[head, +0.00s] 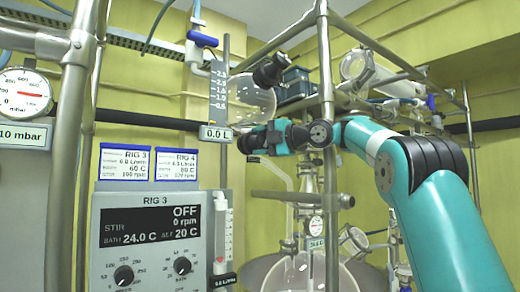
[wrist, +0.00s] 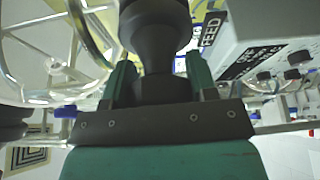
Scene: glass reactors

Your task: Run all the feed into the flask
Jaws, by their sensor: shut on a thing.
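My gripper (head: 252,141) reaches in from the right in the head view, just below the round glass feed vessel (head: 255,98). In the wrist view my gripper (wrist: 158,85) is shut on a black knob (wrist: 156,35). A label reading FEED (wrist: 211,32) is beside it. The scale (head: 219,90) beside the vessel runs from 0.5 to 2.5, and the display (head: 215,133) under it reads 0.0 L. No liquid is clearly visible in the vessel.
A control box (head: 150,225) marked RIG 3 shows stir OFF, bath 24.0 C. Two rig cards (head: 124,163) stand on it. A steel post (head: 326,150) rises near my arm. A gauge (head: 24,93) is at far left.

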